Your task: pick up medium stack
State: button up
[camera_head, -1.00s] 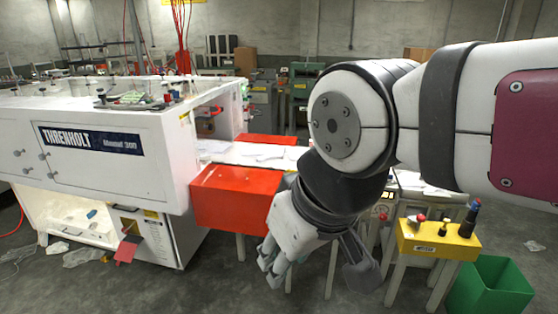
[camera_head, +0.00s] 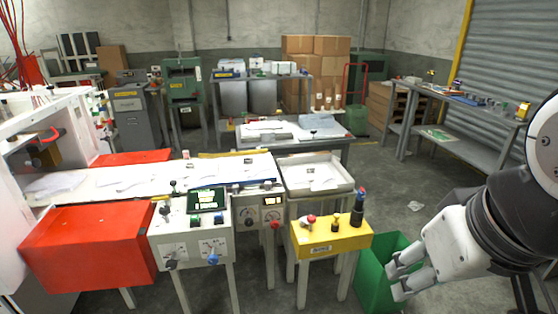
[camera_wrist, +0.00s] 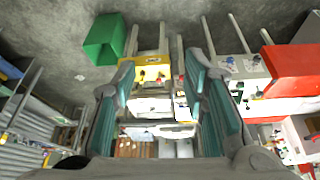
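My gripper (camera_head: 397,276) is at the lower right of the head view, beside the green bin and right of the yellow control box. In the wrist view its two fingers (camera_wrist: 160,72) stand apart with nothing between them. Thin white film sheets or stacks (camera_head: 125,175) lie along the white conveyor. More pale film (camera_head: 316,178) lies in a white tray at the conveyor's right end. On a grey table behind, there are further white stacks (camera_head: 262,130). I cannot tell which one is the medium stack. My gripper is well apart from all of them.
A yellow control box (camera_head: 330,240) with knobs, a grey control panel (camera_head: 190,240) and a red guard (camera_head: 88,248) line the front of the conveyor. A green bin (camera_head: 374,284) is on the floor. Grey shelving (camera_head: 470,130) stands right. Floor between is mostly clear.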

aim_at(320, 176)
jog(key=i, duration=1.15)
jog(key=i+z, duration=0.15)
jog(key=i, duration=1.05)
